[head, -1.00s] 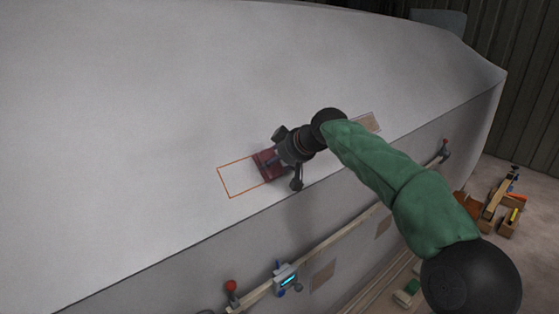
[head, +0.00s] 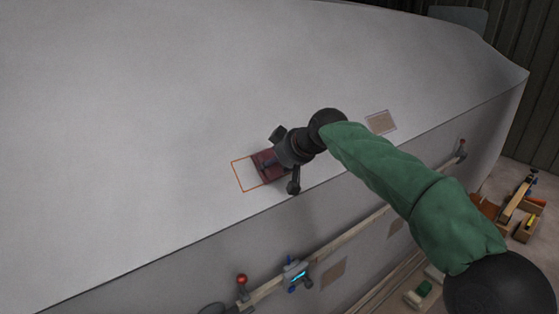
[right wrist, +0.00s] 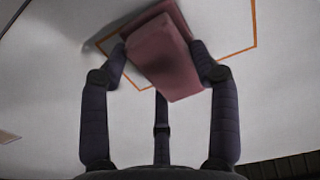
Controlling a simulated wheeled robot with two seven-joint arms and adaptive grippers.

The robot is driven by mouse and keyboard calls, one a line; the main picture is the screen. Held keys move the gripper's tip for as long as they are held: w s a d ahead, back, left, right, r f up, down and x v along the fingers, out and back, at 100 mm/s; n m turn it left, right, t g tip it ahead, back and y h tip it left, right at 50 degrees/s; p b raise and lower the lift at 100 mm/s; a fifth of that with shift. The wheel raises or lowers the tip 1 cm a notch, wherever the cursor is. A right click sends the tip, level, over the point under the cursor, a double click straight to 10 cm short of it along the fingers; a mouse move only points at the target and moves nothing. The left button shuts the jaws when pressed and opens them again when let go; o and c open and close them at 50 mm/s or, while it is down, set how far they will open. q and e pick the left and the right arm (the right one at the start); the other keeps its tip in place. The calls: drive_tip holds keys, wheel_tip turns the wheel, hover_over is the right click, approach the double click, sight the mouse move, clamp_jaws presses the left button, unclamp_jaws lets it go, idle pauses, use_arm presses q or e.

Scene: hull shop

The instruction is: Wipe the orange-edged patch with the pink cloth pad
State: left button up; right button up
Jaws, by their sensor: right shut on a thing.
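The orange-edged patch (head: 242,175) is a rectangle outlined on the pale hull surface; its left part shows in the head view and its right part is hidden by the pad and my gripper. Its outline also shows in the right wrist view (right wrist: 253,30). The pink cloth pad (head: 264,168) is held by my right gripper (head: 276,165) over the patch's right part. In the right wrist view the pad (right wrist: 168,60) sits tilted between the fingers of the gripper (right wrist: 165,62). I cannot tell whether the pad touches the surface. My left gripper is not in view.
A tan rectangle (head: 381,122) lies on the hull to the right of my gripper. Below the hull's edge, a wooden rail (head: 345,239) carries a device with a lit display (head: 296,273) and a red-knobbed clamp (head: 242,281). Wooden trays with tools (head: 522,208) stand at the right.

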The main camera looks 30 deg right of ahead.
drive_tip(key=shift+s+a, duration=0.2)
drive_tip(key=shift+a, duration=1.2)
drive_tip(key=shift+s+a, duration=0.2)
drive_tip(key=shift+a, duration=1.2)
drive_tip(key=shift+s+a, duration=0.2)
drive_tip(key=shift+a, duration=1.2)
drive_tip(key=shift+o, duration=0.6)
drive_tip(key=shift+c, duration=0.6)
drive_tip(key=shift+s+r, duration=0.1)
drive_tip(key=shift+r, duration=0.05)
drive_tip(key=shift+s+r, duration=0.25)
drive_tip(key=shift+s, duration=0.1)
